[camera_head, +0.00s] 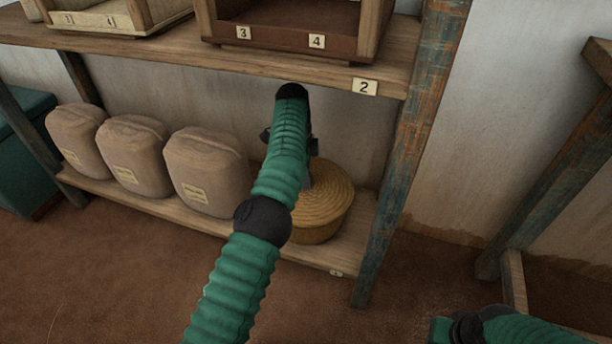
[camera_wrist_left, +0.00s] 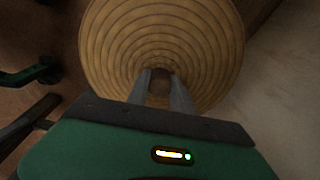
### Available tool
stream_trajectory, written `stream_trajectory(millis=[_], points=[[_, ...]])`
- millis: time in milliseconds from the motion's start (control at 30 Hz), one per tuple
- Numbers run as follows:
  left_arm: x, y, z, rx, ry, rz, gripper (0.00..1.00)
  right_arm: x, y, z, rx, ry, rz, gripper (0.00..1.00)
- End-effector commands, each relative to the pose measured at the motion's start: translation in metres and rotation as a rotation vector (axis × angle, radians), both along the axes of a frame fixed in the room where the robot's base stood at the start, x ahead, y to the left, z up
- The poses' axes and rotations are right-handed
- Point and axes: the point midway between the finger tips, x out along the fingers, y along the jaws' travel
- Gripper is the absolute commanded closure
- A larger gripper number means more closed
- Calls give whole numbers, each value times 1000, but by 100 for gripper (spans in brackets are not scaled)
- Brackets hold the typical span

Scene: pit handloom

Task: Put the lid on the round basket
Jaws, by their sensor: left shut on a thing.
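The round basket (camera_head: 316,235) stands on the lower shelf at its right end, with its side showing below the lid. The coiled straw lid (camera_head: 332,193) lies over the basket's top and looks about level. I cannot tell whether it is fully seated. My left gripper (camera_head: 308,182) points down at the lid's middle, partly hidden by my left arm. In the left wrist view the lid (camera_wrist_left: 115,50) fills the upper middle, and the left gripper's fingers (camera_wrist_left: 160,84) are shut on its small central knob. Part of my right arm shows at the lower right; its fingers cannot be made out.
Several brown containers (camera_head: 204,172) stand left of the basket on the lower shelf (camera_head: 190,212). The upper shelf (camera_head: 200,52) with open wooden boxes is above. A worn post (camera_head: 415,140) stands close on the right. A green chest (camera_head: 22,150) is at far left.

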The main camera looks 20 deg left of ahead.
Motion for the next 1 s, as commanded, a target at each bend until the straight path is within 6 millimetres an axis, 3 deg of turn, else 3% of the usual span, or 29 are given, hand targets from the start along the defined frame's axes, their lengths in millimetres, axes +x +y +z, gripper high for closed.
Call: stream_trajectory(millis=[1000], points=[[0,0,1,-1,0,0,100,0,0,8,0,0,0,72]])
